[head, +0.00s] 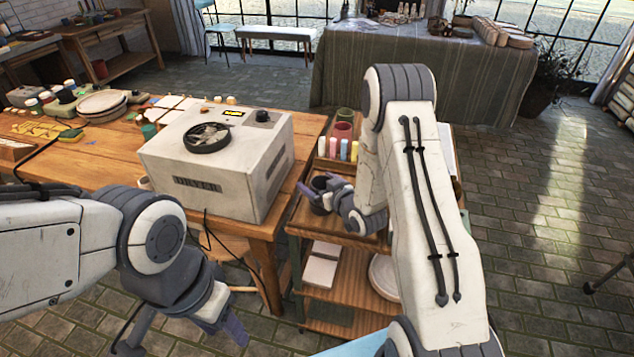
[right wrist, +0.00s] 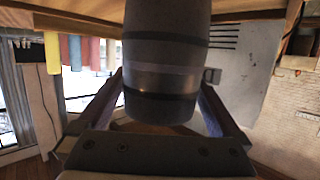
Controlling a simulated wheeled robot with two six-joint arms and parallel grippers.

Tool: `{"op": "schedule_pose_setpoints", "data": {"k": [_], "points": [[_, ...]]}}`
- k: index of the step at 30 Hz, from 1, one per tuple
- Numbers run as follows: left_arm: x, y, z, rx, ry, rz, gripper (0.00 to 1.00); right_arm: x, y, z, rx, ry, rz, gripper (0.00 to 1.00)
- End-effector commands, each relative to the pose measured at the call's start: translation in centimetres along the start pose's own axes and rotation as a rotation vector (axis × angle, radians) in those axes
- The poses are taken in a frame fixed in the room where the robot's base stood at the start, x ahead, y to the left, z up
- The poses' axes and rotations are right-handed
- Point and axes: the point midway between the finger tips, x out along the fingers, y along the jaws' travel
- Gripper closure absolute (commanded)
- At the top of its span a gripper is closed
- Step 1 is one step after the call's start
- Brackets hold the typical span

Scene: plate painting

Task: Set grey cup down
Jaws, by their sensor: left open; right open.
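The dark grey cup (head: 321,183) is at the left side of the wooden cart's top (head: 352,222), beside the grey box machine. It looks upright, but its base is hidden. My right gripper (head: 327,196) is open, with its fingers around the cup. In the right wrist view, which is upside down, the grey cup (right wrist: 162,60) fills the middle between the spread fingers of my right gripper (right wrist: 163,88). My left gripper (head: 183,334) is open and empty, low in front of the workbench and away from the cup.
The grey box machine (head: 217,165) stands on the workbench (head: 110,150), close left of the cart. Coloured bottles (head: 338,149), a red cup (head: 343,131) and a green cup (head: 346,115) stand behind the grey cup. The floor to the right is mostly clear.

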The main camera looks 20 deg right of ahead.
Motion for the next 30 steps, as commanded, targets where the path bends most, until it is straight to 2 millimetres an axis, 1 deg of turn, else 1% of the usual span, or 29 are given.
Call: {"op": "schedule_pose_setpoints", "data": {"k": [5,12,13,15,18,24,26,29,30], "points": [[0.7,-0.1,0.1,0.0,0.0,0.0,0.5,-3.2,0.1,0.2,0.003,-0.002,0.004,0.0],[1.6,-0.1,0.1,0.0,-0.001,0.0,0.5,-9.1,0.1,0.2,0.004,-0.001,0.006,0.0],[0.3,0.0,0.1,0.0,-0.002,0.0,0.5,-9.6,0.1,-0.4,0.004,-0.005,0.002,0.0],[-1.0,0.1,0.0,0.0,0.0,0.0,0.5,-10.2,0.1,-0.4,0.003,-0.007,0.001,0.0],[-1.9,0.1,-0.1,0.0,0.0,0.0,0.5,-11.0,0.1,-0.3,0.002,-0.006,0.0,0.0],[-2.6,0.2,-0.1,0.0,0.0,0.0,0.5,-11.6,-0.1,-0.1,-0.004,-0.008,-0.003,0.0],[-2.6,0.2,-0.1,0.0,0.0,0.0,0.5,-11.4,-0.6,-0.2,-0.02,-0.028,-0.015,0.0],[-2.5,0.2,-0.1,0.0,-0.001,0.0,0.5,-10.5,-2.3,-0.5,-0.07,-0.106,-0.051,0.0],[-2.5,0.2,-0.1,0.0,-0.001,0.0,0.5,-10.2,-3.1,-0.7,-0.095,-0.15,-0.066,0.0]]}}
